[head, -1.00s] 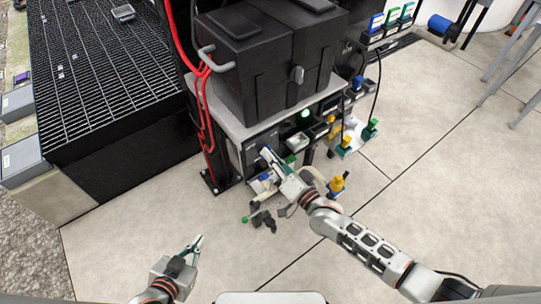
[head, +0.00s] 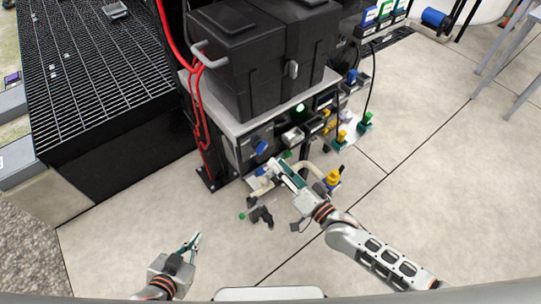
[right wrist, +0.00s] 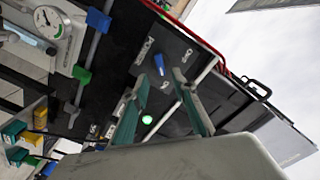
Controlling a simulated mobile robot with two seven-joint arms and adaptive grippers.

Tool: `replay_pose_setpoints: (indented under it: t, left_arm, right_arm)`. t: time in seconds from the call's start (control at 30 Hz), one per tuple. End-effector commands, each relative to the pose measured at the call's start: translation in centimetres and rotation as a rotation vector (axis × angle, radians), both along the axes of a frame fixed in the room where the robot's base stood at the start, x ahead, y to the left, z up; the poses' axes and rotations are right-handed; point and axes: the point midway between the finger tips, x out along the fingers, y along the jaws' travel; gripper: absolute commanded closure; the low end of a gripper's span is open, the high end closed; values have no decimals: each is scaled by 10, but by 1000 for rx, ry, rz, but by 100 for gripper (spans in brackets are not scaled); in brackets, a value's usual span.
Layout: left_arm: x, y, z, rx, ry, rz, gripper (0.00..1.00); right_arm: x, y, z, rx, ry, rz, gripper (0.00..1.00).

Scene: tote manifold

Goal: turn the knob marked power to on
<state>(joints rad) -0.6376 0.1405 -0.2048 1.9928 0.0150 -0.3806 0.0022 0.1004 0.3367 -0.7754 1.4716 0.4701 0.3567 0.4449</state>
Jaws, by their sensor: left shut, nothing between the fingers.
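The blue power knob (head: 262,148) is on the dark panel (head: 246,147) below the bench top. In the right wrist view the knob (right wrist: 158,64) sits beside the word POWER, with smaller lettering past its other side. Its blue grip looks roughly lined up with the picture's vertical; which mark it points at is too small to tell. My right gripper (head: 275,166) is just in front of the panel, apart from the knob. The right wrist view shows its green fingers (right wrist: 163,84) apart with nothing between them. My left gripper (head: 195,238) is shut and empty above the floor.
Black bins (head: 245,65) stand on the bench above the panel. A green lamp (head: 300,107) glows nearby. Pipes and a yellow-topped valve (head: 333,177) stand close beside my right gripper. Red cables (head: 196,90) run down the left.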

Motion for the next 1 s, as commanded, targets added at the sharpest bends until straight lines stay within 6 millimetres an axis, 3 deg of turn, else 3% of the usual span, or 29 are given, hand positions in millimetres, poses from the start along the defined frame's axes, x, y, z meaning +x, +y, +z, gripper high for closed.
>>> replay_pose_setpoints:
  t: [0.1, 0.3, 1.0]
  left_arm:
    - [0, 0, 0, 0, 0, 0, 100]
    - [0, 0, 0, 0, 0, 0, 100]
    - [-1, -1, 0, -1, 1, 0, 100]
  right_arm:
    - [-18, -14, -1, -2, 1, -1, 73]
    - [-36, -27, 0, -1, -1, 0, 73]
    - [-41, -29, 0, -6, -1, -1, 73]
